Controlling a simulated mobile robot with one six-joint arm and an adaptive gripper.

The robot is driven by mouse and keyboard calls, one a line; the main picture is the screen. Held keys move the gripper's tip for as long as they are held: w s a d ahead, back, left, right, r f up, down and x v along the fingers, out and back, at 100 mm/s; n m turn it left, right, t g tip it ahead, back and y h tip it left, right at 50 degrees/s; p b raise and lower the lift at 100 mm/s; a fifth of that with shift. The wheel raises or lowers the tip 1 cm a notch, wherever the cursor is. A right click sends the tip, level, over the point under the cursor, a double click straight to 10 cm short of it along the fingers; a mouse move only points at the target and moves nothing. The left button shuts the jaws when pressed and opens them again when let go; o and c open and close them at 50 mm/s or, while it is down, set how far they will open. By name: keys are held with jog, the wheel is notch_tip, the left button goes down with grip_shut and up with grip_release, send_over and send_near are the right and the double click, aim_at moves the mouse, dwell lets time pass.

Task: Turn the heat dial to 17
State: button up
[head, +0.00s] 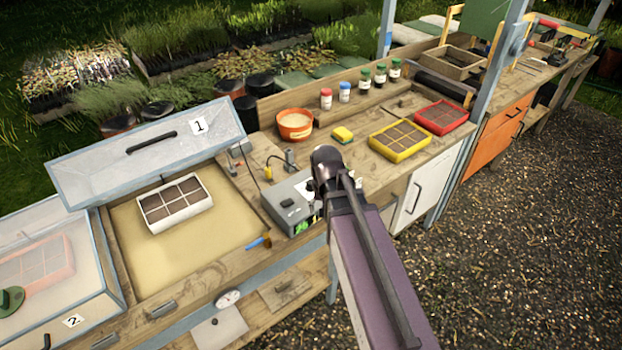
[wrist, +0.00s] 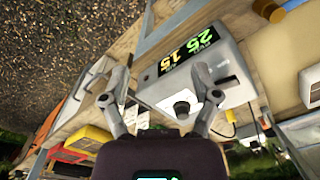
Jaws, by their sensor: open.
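The grey control box (head: 289,200) stands at the bench's front edge, right of the open seed frame. In the wrist view the box (wrist: 220,35) shows a black display (wrist: 188,52) with a green 25 and a yellow 15, seen turned over. I see no contact with the dial. In the head view my arm hides the fingers and part of the box front.
A blue-handled tool (head: 257,241) lies left of the box. A yellow tray (head: 400,140), a red tray (head: 442,117), an orange pot (head: 295,124) and a yellow sponge (head: 343,134) stand on the bench. The raised lid marked 1 (head: 150,150) is at the left. Gravel is clear in front.

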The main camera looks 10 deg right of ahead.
aim_at(311, 182)
jog(key=w+r+m+p, duration=0.3)
jog(key=w+m, duration=0.2)
jog(key=w, duration=0.4)
jog(key=w+r+m+p, duration=0.3)
jog(key=w+r+m, duration=0.1)
jog(key=w, duration=0.5)
jog(key=shift+w+m, duration=0.4)
jog(key=shift+f, duration=0.15)
notch_tip(311, 182, down, 13)
jog(key=b, duration=1.3)
jog(key=shift+f, duration=0.2)
grip_shut()
